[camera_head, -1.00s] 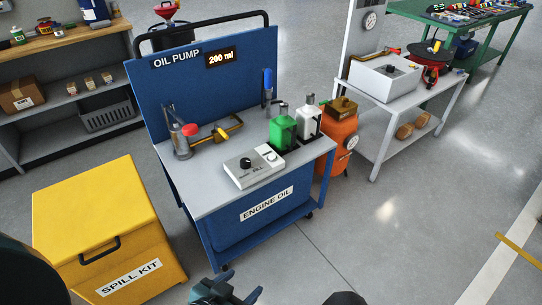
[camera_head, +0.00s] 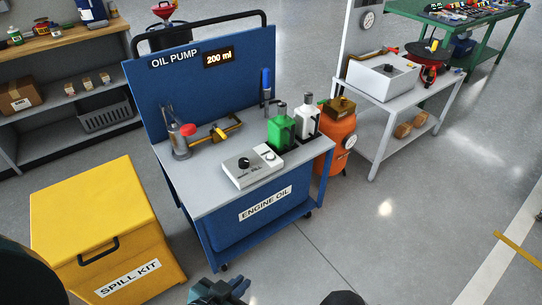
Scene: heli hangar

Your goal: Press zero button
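A light grey control box (camera_head: 252,166) lies on the top of the blue oil pump cart (camera_head: 215,199). It has a dark knob on its left part and a small round button (camera_head: 270,156) on its right part; the small lettering is too blurred to read surely. A display (camera_head: 219,58) on the cart's blue back panel reads "200 ml". My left gripper (camera_head: 228,290) is at the bottom edge, in front of and below the cart, well apart from the box. Its fingers are partly cut off, so its opening is unclear. My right gripper is not seen.
On the cart stand a green bottle (camera_head: 281,128), a white bottle (camera_head: 306,118) and a hand pump with a red part (camera_head: 187,129). A yellow spill kit bin (camera_head: 95,215) stands at the left, an orange tank (camera_head: 338,140) at the right.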

